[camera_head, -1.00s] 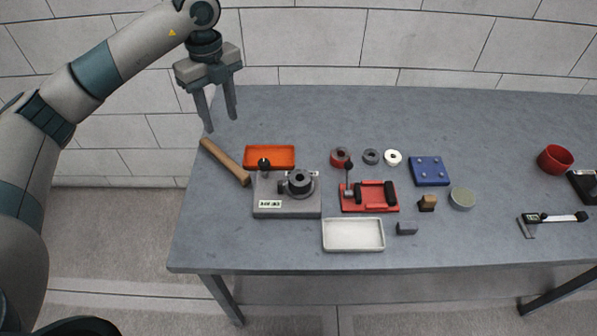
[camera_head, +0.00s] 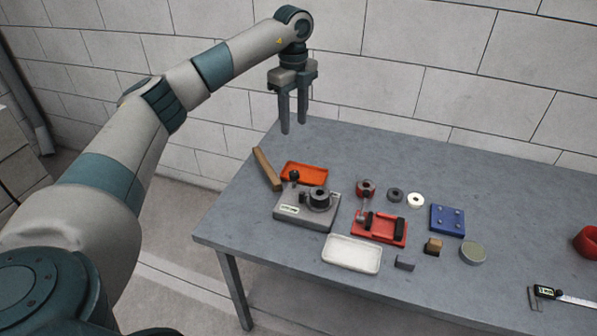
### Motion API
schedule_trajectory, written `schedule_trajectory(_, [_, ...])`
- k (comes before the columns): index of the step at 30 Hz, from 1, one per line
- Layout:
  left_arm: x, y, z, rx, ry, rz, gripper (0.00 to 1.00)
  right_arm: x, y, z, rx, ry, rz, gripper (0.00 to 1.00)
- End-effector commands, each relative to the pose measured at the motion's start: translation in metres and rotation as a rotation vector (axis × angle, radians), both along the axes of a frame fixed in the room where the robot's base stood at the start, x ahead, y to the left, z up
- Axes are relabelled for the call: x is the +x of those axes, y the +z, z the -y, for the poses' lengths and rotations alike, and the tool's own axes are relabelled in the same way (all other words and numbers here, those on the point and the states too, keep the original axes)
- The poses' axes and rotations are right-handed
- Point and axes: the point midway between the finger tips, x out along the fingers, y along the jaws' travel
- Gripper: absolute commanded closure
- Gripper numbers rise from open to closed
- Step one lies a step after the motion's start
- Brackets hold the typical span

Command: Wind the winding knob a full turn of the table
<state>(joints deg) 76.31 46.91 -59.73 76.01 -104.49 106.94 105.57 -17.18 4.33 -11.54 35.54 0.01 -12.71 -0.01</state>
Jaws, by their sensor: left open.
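A grey block fixture (camera_head: 302,212) with a label on its front stands on the table (camera_head: 225,228). A small black knob (camera_head: 294,175) sticks up at its back left. A black ring-shaped piece (camera_head: 320,197) sits on its top; I cannot tell which is the winding knob. My left gripper (camera_head: 293,127) hangs fingers down over the table's far left part, behind the fixture and apart from it. Its two fingers are apart with nothing between them. My right gripper is not in view.
Near the fixture are an orange tray (camera_head: 304,173), a wooden bar (camera_head: 266,168), a white tray (camera_head: 351,254) and a red fixture with an upright lever (camera_head: 385,228). Rings, a blue plate (camera_head: 447,220) and a caliper (camera_head: 560,295) lie to the right. The table's back strip is clear.

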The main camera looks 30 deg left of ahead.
Motion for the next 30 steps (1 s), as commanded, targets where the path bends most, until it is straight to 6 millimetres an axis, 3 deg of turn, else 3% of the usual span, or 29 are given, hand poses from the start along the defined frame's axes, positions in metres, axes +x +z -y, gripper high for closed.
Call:
schedule_trajectory(8, [0.0, -0.002, 0.001, 0.0, -0.001, 0.0, 0.58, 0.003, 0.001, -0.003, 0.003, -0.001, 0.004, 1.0])
schedule_trajectory(14, [-0.001, -0.016, 0.001, 0.0, -0.001, -0.003, 0.58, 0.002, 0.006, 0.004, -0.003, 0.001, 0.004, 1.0])
schedule_trajectory(30, [-0.001, -0.105, 0.001, 0.0, -0.002, -0.005, 0.58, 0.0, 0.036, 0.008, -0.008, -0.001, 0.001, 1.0])
